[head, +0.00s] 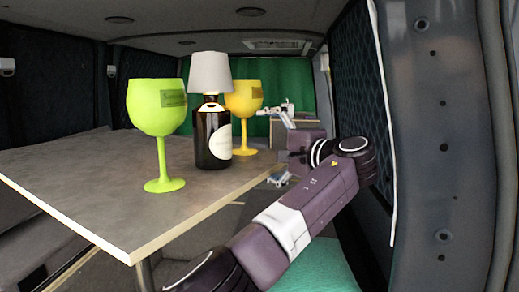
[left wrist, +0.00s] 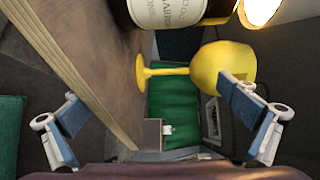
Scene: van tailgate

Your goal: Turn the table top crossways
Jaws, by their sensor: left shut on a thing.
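The grey table top (head: 70,172) with a pale edge lies level in the van. In the left wrist view its edge (left wrist: 75,75) runs between my finger pads. A green goblet (head: 157,105), a dark bottle lamp with a white shade (head: 212,130) and a yellow goblet (head: 243,100) stand upright on it. My left gripper (head: 283,148) is at the table's right edge, one finger above and one below, shut on the table top; pad contact is not clear. The yellow goblet (left wrist: 220,68) shows close to the upper finger. My right gripper is out of view.
A table leg (head: 146,274) stands under the near corner. A teal cushion (head: 325,268) lies below my left arm. The quilted van wall (head: 362,95) and grey door pillar (head: 440,150) are close on the right. A green curtain (head: 290,75) hangs behind.

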